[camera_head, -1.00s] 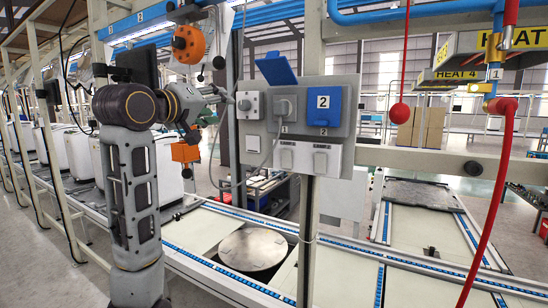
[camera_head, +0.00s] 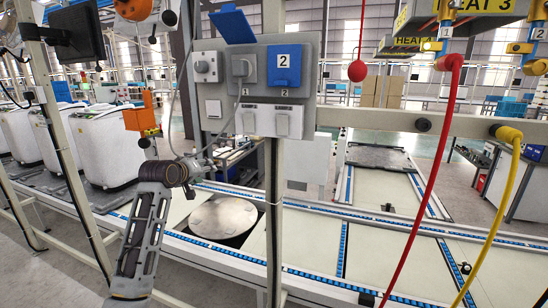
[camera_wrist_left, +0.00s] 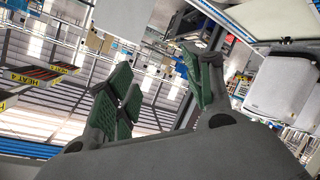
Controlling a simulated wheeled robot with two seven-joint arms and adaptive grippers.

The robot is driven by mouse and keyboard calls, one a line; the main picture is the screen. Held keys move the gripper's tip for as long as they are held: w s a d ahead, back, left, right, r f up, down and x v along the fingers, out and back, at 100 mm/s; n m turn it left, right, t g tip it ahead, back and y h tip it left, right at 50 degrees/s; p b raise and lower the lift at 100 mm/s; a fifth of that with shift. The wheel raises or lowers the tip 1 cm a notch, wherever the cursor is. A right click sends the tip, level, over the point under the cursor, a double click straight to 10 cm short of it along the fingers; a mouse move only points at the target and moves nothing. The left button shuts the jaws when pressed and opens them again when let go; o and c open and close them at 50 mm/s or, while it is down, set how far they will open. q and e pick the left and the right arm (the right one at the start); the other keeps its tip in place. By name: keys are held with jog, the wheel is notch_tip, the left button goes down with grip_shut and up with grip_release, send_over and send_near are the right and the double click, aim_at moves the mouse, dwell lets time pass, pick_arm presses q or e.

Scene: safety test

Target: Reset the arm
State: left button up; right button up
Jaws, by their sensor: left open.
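My left arm (camera_head: 148,225) rises from the bottom left of the head view, its forearm pointing away below the grey socket panel (camera_head: 265,95). My right gripper is not in view.
The panel has a plug (camera_head: 242,68) in socket 1, with its blue lid (camera_head: 231,27) raised. Socket 2's blue cover (camera_head: 284,66) is down. A post (camera_head: 274,220) stands in front of the conveyor. Red (camera_head: 432,175) and yellow (camera_head: 497,215) hoses hang at right.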

pick_arm(q)
notch_tip(320, 180, down, 32)
jog(key=s+m+g+y, duration=0.1)
jog(key=g, duration=0.2)
jog(key=s+f+m+g+b, duration=0.1)
jog(key=s+f, duration=0.4)
jog(key=f, duration=0.5)
jog(key=s+a+f+m+g+y, duration=0.1)
jog(key=s+f, duration=0.5)
jog(key=f, duration=0.4)
jog(key=s+f+g+b, duration=0.15)
jog(key=s+f, duration=0.35)
jog(key=f, duration=0.5)
jog(key=s+f+m+g, duration=0.3)
jog(key=s+f, duration=1.7)
jog(key=s, duration=0.4)
jog(key=s+f+g, duration=0.1)
jog(key=s+f, duration=0.2)
jog(key=s, duration=0.7)
jog(key=s+f+m+g, duration=0.1)
jog(key=s+f, duration=0.3)
jog(key=s, duration=0.7)
jog(key=s+f+m+g, duration=0.1)
jog(key=s+f, duration=0.2)
jog(key=s, duration=0.7)
jog(key=shift+s+a+f+y, duration=0.2)
jog(key=shift+y, duration=0.1)
jog(key=shift+c, duration=0.2)
